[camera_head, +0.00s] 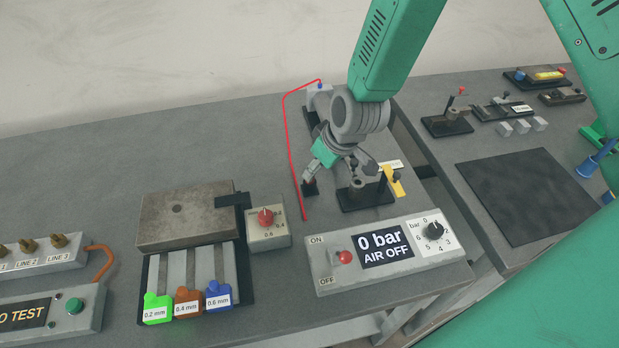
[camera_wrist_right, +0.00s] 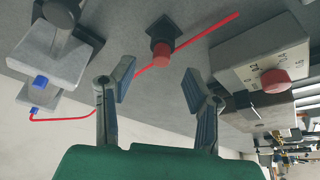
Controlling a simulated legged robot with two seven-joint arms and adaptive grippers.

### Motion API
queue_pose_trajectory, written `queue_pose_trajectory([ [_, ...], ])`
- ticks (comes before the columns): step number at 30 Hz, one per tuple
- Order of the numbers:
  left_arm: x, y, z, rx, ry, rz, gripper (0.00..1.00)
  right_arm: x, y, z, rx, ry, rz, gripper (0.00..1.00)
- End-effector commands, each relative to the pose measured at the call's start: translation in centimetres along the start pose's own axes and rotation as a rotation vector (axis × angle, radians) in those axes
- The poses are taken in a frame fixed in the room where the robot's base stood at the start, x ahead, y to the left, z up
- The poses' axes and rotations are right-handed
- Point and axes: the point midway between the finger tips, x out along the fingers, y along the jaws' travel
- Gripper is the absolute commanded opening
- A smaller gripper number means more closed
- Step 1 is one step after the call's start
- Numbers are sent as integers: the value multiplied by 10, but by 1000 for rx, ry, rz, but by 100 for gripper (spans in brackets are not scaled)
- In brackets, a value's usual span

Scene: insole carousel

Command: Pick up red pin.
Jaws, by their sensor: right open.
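A short red pin (camera_wrist_right: 162,54) stands in a small black square holder (camera_wrist_right: 163,28) in the right wrist view, upper middle. In the head view the black holder (camera_head: 310,188) shows under my right gripper, and the red pin itself is hidden there. My right gripper (camera_head: 338,170) is open and empty above the table. In the right wrist view its two fingers (camera_wrist_right: 158,86) are spread apart, with the pin appearing between and beyond them, not touched. My left gripper is not in view.
A thin red line (camera_head: 291,150) runs along the table beside the holder. A grey box with a red knob (camera_head: 265,218), the air panel (camera_head: 385,250) and a black-based fixture (camera_head: 360,195) with a yellow part are close by. The table behind left is clear.

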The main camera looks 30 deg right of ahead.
Motion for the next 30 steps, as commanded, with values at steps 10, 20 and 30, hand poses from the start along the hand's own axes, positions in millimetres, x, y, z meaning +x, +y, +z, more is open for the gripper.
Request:
queue_pose_trajectory([
  [10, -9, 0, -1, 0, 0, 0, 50, 45, -1, -4, 1, -1, 0, 43],
  [20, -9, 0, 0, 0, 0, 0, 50, 49, -1, -4, 0, 1, 0, 36],
  [30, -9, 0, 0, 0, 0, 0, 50, 50, 0, -4, 0, 0, 1, 0],
])
